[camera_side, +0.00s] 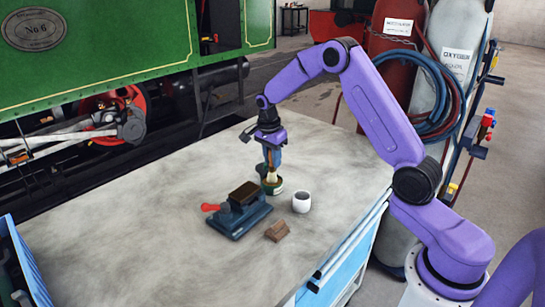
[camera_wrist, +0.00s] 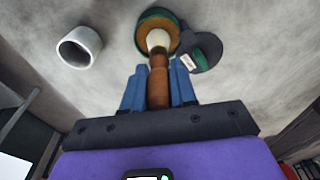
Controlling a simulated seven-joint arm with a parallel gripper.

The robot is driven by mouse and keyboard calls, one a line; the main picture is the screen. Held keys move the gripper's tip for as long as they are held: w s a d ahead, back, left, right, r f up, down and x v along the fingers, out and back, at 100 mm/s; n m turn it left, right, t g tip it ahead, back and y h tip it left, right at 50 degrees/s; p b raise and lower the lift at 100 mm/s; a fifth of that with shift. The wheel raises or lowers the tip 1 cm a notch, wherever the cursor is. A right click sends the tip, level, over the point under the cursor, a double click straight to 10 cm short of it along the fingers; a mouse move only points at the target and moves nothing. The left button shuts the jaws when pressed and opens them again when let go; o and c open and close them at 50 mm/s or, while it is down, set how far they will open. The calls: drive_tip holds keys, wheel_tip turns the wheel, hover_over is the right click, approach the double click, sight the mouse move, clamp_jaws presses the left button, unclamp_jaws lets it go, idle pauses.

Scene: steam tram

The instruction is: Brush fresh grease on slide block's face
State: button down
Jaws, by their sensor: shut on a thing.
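My gripper (camera_side: 272,158) is shut on a brush and points down over the bench. In the wrist view, the brush (camera_wrist: 158,88) has a brown handle between my blue fingers (camera_wrist: 158,72) and pale bristles at its far end. The bristles are at the open mouth of a green tin (camera_wrist: 143,24) with brown grease inside; how deep they reach is unclear. A dark brown block (camera_side: 244,192), apparently the slide block, sits in the jaws of a blue vise (camera_side: 232,220) with a red handle, left of the tin. The wrist view does not show the vise.
A white cup (camera_side: 301,202) stands right of the tin. A small brown block (camera_side: 277,231) lies in front of the vise. A dark lid (camera_wrist: 205,58) lies beside the tin. The left of the bench (camera_side: 130,215) is bare, with a blue crate (camera_side: 22,265) at its edge.

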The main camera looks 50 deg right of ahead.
drive_tip(key=shift+f, duration=0.45)
idle(1.1)
drive_tip(key=shift+r, duration=0.1)
drive_tip(key=shift+r, duration=3.5)
drive_tip(key=s+a+f+n+t+y, duration=0.1)
drive_tip(key=s+a+n, duration=1.1)
drive_tip(key=n, duration=0.6)
drive_tip(key=w+a+r, duration=0.5)
drive_tip(key=w+r, duration=0.1)
drive_tip(key=w, duration=0.4)
drive_tip(key=shift+m, duration=0.3)
drive_tip(key=shift+w+a+f, duration=0.1)
drive_tip(key=shift+a+f, duration=0.05)
drive_tip(key=shift+f, duration=1.15)
drive_tip(key=shift+w+a+f, duration=0.1)
drive_tip(key=shift+f, duration=1.15)
